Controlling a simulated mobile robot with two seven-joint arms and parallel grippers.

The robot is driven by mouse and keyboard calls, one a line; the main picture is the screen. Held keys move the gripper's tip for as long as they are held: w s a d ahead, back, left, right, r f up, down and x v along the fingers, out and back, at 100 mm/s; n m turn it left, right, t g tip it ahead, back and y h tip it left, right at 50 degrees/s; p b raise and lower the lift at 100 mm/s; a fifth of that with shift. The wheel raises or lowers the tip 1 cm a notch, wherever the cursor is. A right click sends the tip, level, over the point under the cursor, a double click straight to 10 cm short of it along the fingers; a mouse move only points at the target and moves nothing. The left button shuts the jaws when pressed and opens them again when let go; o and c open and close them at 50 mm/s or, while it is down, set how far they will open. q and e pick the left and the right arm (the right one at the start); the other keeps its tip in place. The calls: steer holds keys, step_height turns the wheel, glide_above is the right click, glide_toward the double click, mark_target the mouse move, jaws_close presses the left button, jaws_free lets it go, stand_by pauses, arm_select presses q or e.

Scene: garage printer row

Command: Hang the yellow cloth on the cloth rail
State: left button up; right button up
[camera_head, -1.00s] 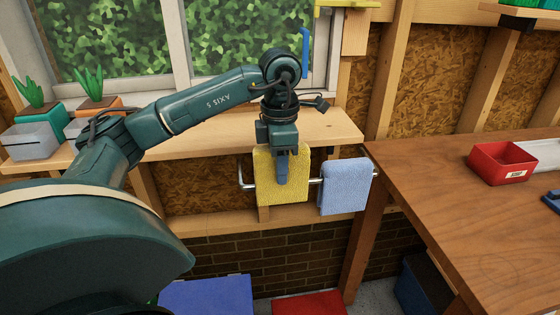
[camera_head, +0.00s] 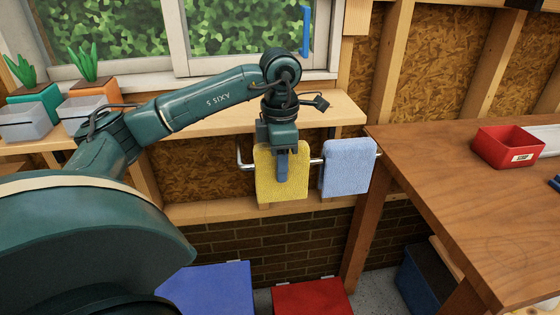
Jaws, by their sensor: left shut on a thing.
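The yellow cloth (camera_head: 296,175) hangs down at the left part of the metal cloth rail (camera_head: 316,161). Its top edge is about level with the top of the blue cloth beside it. My left gripper (camera_head: 281,172) points down and is shut on the yellow cloth, with one finger showing in front of it. The cloth hides the rail behind it, so I cannot tell whether it is over the bar or only in front of it. My right gripper is not in view.
A light blue cloth (camera_head: 349,167) hangs on the rail's right part. A wooden workbench (camera_head: 450,190) with a red bin (camera_head: 507,147) stands at the right. A window shelf (camera_head: 335,110) is above the rail. Blue (camera_head: 210,290) and red (camera_head: 312,297) boxes are below.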

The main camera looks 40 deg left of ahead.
arm_select(q)
steer(key=o, duration=1)
steer(key=shift+o, duration=0.2)
step_height(320, 180, up, 12)
steer(key=p, duration=0.3)
steer(key=shift+p, duration=0.4)
steer(key=shift+r, duration=0.65)
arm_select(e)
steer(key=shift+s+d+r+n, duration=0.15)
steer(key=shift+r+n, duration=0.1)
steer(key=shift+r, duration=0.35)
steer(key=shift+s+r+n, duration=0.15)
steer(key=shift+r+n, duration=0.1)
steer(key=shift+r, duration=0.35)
